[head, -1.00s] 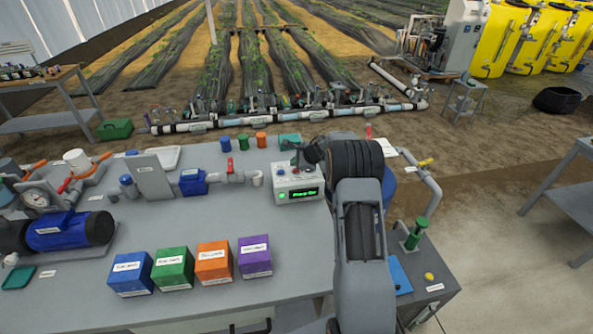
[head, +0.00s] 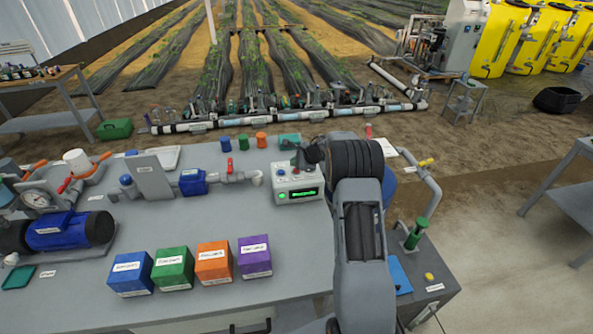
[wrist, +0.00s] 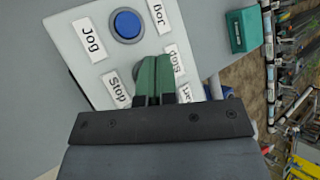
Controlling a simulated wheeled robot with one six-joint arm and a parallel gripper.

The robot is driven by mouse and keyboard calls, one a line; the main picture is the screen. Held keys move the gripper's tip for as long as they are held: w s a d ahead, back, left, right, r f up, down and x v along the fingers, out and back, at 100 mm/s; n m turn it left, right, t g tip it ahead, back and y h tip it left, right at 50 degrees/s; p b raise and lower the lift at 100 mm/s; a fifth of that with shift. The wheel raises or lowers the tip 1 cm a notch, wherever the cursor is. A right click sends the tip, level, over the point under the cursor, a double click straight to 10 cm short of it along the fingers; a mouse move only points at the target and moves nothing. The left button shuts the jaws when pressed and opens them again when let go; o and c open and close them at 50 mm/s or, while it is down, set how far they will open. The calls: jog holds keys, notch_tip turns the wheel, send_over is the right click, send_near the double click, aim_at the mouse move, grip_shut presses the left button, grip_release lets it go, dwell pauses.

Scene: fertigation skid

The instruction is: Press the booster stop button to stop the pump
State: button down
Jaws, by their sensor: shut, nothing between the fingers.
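The booster control box (head: 297,184) stands near the back of the grey bench, with a lit green display (head: 304,193) on its front; the text is too small to read surely. In the wrist view its pale panel (wrist: 90,62) has a blue button (wrist: 127,25) between two "Jog" labels. Two "Stop" labels (wrist: 117,88) flank my gripper (wrist: 155,62). Its green fingers are shut with nothing between them, and the tips lie over the panel between those labels. The stop button is hidden behind the fingers. Contact with it cannot be judged.
Blue, green, orange and purple boxes (head: 213,262) stand on the front of the bench. A blue valve with grey pipe (head: 193,182) is left of the control box. A green-handled fitting (head: 416,233) and a yellow button (head: 429,276) are to the right.

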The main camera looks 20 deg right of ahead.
jog(key=shift+f, duration=0.1)
jog(key=shift+f+b, duration=0.35)
jog(key=shift+b, duration=0.25)
jog(key=shift+f+b, duration=0.35)
jog(key=shift+b, duration=0.1)
dwell(0.5)
jog(key=shift+r, duration=0.1)
dwell(0.3)
jog(key=shift+r+p, duration=0.4)
jog(key=shift+r, duration=0.3)
jog(key=shift+r+p, duration=1.65)
jog(key=shift+r, duration=0.9)
